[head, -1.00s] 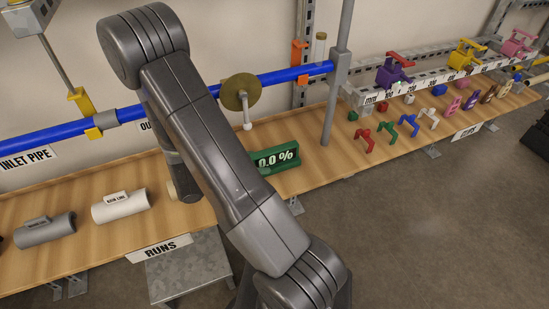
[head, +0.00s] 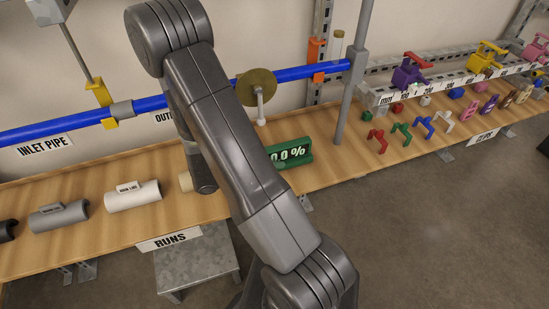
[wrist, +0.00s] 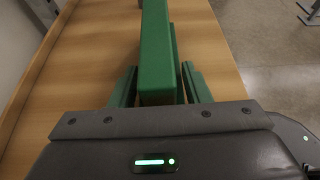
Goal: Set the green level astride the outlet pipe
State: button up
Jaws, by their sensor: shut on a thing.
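The green level (head: 297,153), with a "0.0%" style display, is at the wooden bench below the blue outlet pipe (head: 308,71). My arm hides its left part in the head view. In the wrist view the level (wrist: 157,50) runs away from my gripper (wrist: 160,98) as a green bar, with green pieces low on both sides. My gripper is shut on the level; its fingertips are hard to make out. My arm hides the gripper in the head view. I cannot tell whether the level touches the bench. It is apart from the pipe.
An olive disc (head: 257,88) with a white stub hangs at the outlet pipe. A grey post (head: 353,85) stands right of the level. Grey (head: 58,217) and white (head: 133,195) pipe pieces lie left. Coloured clips (head: 401,131) lie right. The bench between post and level is clear.

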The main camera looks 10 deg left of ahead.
jog(key=shift+r, duration=0.4)
notch_tip(320, 180, up, 2)
jog(key=s+d+b, duration=0.2)
jog(key=s+d, duration=0.8)
jog(key=s, duration=0.5)
